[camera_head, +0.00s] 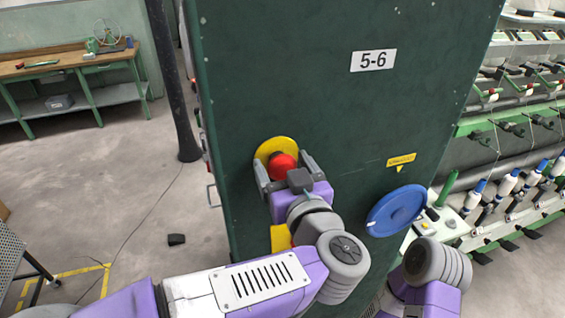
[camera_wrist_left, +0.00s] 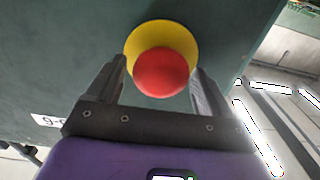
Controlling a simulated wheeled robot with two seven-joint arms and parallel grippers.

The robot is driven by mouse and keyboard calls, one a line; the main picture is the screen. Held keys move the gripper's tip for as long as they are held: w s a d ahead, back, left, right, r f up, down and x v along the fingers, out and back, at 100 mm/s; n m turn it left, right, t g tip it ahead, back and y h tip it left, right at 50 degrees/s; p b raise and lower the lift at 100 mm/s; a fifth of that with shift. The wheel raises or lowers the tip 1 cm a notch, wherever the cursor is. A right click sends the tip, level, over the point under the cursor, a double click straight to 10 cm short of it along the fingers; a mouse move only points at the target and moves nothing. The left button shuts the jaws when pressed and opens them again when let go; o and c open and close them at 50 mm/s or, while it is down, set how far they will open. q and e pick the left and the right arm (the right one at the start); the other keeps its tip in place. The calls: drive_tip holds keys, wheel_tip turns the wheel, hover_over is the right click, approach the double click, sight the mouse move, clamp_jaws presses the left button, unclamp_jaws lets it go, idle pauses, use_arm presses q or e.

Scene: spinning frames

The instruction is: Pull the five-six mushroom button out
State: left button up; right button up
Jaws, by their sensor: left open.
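The red mushroom button (camera_head: 281,166) sits on a round yellow plate (camera_head: 272,145) on the dark green panel, below and left of the white "5-6" label (camera_head: 373,60). My left gripper (camera_head: 289,169) is open, with one finger on each side of the red button. In the left wrist view the red button (camera_wrist_left: 162,75) and yellow plate (camera_wrist_left: 148,32) lie between the two spread fingers, with visible gaps beside the red cap. Whether the fingertips touch the plate cannot be told. Part of my right arm (camera_head: 435,275) shows at lower right; its gripper is out of view.
A blue disc (camera_head: 397,210) and a small yellow sign (camera_head: 401,160) are on the panel's right side. Spinning machinery with bobbins (camera_head: 505,185) stands at right. A dark post (camera_head: 172,80) and a workbench (camera_head: 70,65) stand at left, with open floor before them.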

use_arm(q)
drive_tip(key=shift+w+a, duration=0.1)
drive_tip(key=shift+w, duration=0.2)
